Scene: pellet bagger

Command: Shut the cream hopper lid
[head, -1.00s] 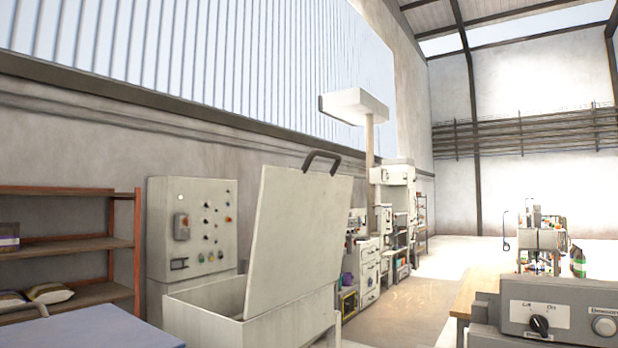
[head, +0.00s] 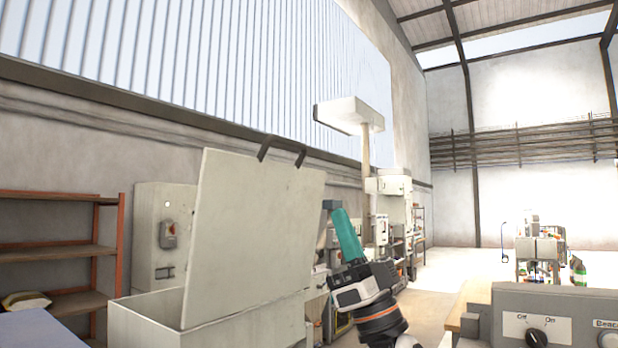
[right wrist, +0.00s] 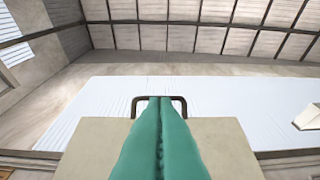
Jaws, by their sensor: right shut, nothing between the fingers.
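The cream hopper lid (head: 252,240) stands open and steep, leaning a little to the right, above the cream hopper (head: 150,320). A dark handle (head: 281,149) sits on its top edge. My right gripper (head: 339,214) has teal fingers, pressed together and empty, pointing up just right of the lid in the head view. In the right wrist view the shut fingers (right wrist: 159,99) line up with the handle (right wrist: 178,103) above the lid (right wrist: 225,150); I cannot tell whether they touch it. My left gripper is not in view.
A control panel (head: 150,215) is behind the hopper, partly hidden by the lid. A shelf rack (head: 60,249) stands at the left. A grey box with a knob (head: 560,315) is at the lower right. Floor (head: 450,262) shows clear beyond my right arm.

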